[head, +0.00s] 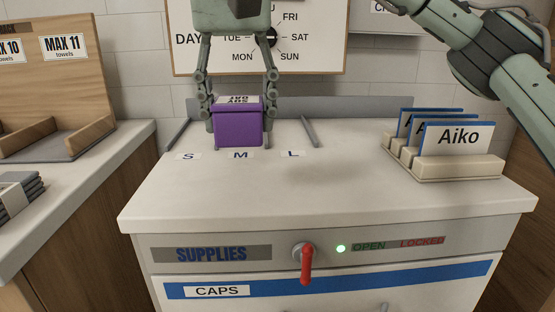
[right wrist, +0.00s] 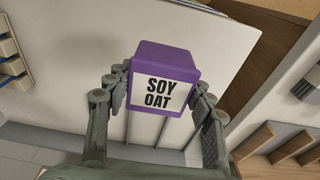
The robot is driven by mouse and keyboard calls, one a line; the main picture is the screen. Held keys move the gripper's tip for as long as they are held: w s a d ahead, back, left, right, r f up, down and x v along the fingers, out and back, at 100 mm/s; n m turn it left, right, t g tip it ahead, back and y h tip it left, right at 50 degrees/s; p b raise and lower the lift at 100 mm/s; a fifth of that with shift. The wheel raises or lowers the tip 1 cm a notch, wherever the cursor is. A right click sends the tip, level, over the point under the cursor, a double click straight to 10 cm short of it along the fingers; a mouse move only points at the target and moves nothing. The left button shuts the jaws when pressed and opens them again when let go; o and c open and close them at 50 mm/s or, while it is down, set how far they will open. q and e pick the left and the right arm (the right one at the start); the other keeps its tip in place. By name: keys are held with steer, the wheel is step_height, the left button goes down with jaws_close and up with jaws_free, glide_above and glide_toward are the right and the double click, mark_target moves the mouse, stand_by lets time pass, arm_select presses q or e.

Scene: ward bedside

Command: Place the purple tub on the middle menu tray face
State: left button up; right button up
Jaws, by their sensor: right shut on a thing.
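The purple tub (head: 238,130) is upright at the back of the white cabinet top, just behind the M label (head: 240,155). My right gripper (head: 237,108) comes down from above and is shut on the tub, one finger on each side. In the right wrist view the tub (right wrist: 166,56) sits between the fingers (right wrist: 160,98), with a white SOY OAT label facing the camera. I cannot tell whether its base touches the surface. No menu tray face can be made out; S (head: 188,156) and L (head: 293,154) labels flank M. My left gripper is not in view.
Thin grey dividers (head: 309,132) stand beside the tub's place, before a low back rail (head: 340,105). A cream holder (head: 455,167) with blue-edged name cards, the front one reading Aiko, stands right. The cabinet top's front is clear. A wooden rack (head: 60,85) stands left.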

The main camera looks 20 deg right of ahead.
steer(key=d+f, duration=0.1)
steer(key=d, duration=0.1)
steer(key=d+f, duration=0.1)
steer(key=w+d+f, duration=0.1)
steer(key=d, duration=0.1)
steer(key=shift+d+f, duration=0.25)
steer(key=shift+d, duration=0.1)
steer(key=shift+d+f+b, duration=0.15)
steer(key=shift+f+b, duration=0.05)
steer(key=shift+b, duration=0.1)
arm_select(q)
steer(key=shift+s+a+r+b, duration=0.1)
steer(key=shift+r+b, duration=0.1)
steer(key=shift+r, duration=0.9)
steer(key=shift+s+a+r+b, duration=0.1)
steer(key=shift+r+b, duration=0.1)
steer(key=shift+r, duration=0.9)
arm_select(e)
steer(key=shift+f, duration=1.8)
steer(key=shift+f, duration=0.15)
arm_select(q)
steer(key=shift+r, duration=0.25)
arm_select(e)
steer(key=o, duration=1.3)
